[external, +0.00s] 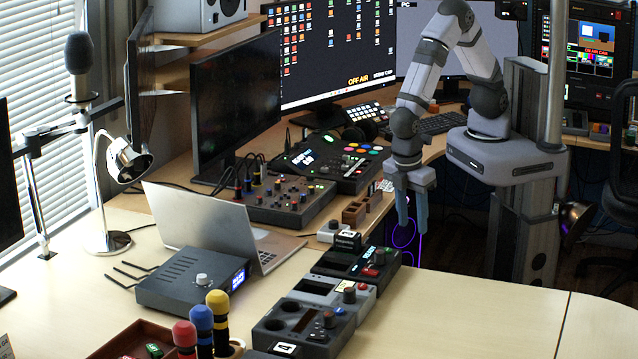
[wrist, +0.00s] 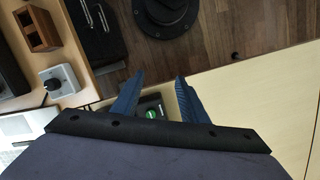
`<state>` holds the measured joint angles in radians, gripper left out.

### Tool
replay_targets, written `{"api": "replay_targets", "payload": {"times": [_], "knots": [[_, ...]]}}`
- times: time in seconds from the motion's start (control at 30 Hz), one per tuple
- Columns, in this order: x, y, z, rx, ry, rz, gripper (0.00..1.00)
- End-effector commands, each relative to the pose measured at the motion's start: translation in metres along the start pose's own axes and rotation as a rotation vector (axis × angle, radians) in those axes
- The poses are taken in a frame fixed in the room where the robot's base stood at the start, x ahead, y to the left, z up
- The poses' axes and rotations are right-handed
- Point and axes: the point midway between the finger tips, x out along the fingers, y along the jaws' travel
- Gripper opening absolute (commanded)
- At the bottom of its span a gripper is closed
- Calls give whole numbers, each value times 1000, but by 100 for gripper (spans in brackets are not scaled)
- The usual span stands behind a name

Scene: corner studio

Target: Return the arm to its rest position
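My gripper (external: 412,210) hangs pointing down in the external view, past the desk's inner edge and to the right of the small wooden block holder. My grey arm bends over from its column at the right. In the wrist view the two blue fingers of my gripper (wrist: 158,88) stand apart with nothing between their tips. Behind them show the desk edge and the dark wooden floor. A black device with a green button (wrist: 152,114) shows partly between the fingers, lower down.
Control boxes (external: 358,262) line the desk's inner edge near my gripper. A laptop (external: 205,225), an audio mixer (external: 290,200) and a wooden block holder (external: 355,212) stand to the left. The desk top (external: 480,310) at front right is bare. A purple cable (external: 405,240) hangs behind my gripper.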

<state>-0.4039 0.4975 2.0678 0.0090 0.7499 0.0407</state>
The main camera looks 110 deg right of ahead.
Motion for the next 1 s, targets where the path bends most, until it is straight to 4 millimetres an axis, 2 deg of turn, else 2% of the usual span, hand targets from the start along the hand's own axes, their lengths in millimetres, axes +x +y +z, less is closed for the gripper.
{"api": "replay_targets", "payload": {"times": [0.03,0.2,0.33,0.43,0.63,0.77,1.0], "knots": [[-1,8,24,-3,-14,-1,40],[-10,34,97,65,-31,-16,40],[-20,50,130,152,-2,-29,40],[-32,61,137,215,51,-34,40],[-58,86,128,315,165,-29,40],[-60,94,129,348,173,-31,40],[-60,95,130,353,172,-32,40]]}}
